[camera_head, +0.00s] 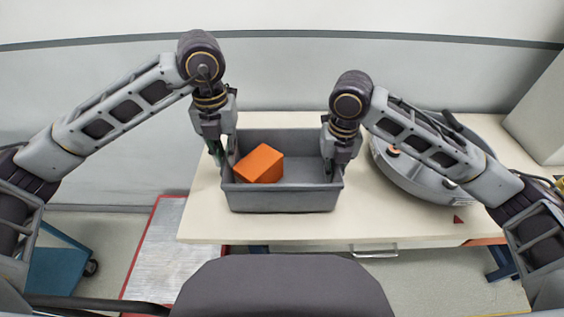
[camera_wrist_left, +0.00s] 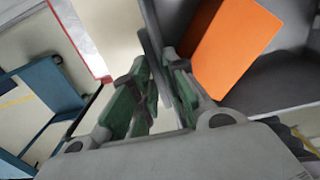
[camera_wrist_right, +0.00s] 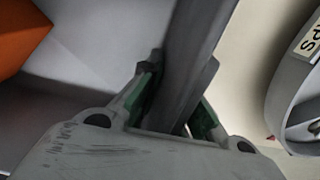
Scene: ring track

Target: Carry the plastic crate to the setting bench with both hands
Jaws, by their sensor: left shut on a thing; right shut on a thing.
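The grey plastic crate (camera_head: 285,200) is over the cream bench top (camera_head: 205,215), upright, with an orange block (camera_head: 260,164) tilted inside it. I cannot tell whether the crate touches the bench. My left gripper (camera_head: 217,158) is shut on the crate's left wall; in the left wrist view its green-padded fingers (camera_wrist_left: 155,90) straddle the wall edge beside the orange block (camera_wrist_left: 235,48). My right gripper (camera_head: 332,170) is shut on the crate's right wall; in the right wrist view its fingers (camera_wrist_right: 178,105) straddle that wall (camera_wrist_right: 192,50). Parts of both side walls are hidden by the grippers.
A round grey basin-like object (camera_head: 410,175) stands on the bench close to the crate's right. A pale box (camera_head: 545,115) is at the far right. A small red triangle (camera_head: 457,219) lies near the front edge. A red-edged grey platform (camera_head: 160,255) and a blue cart (camera_head: 60,262) are at lower left.

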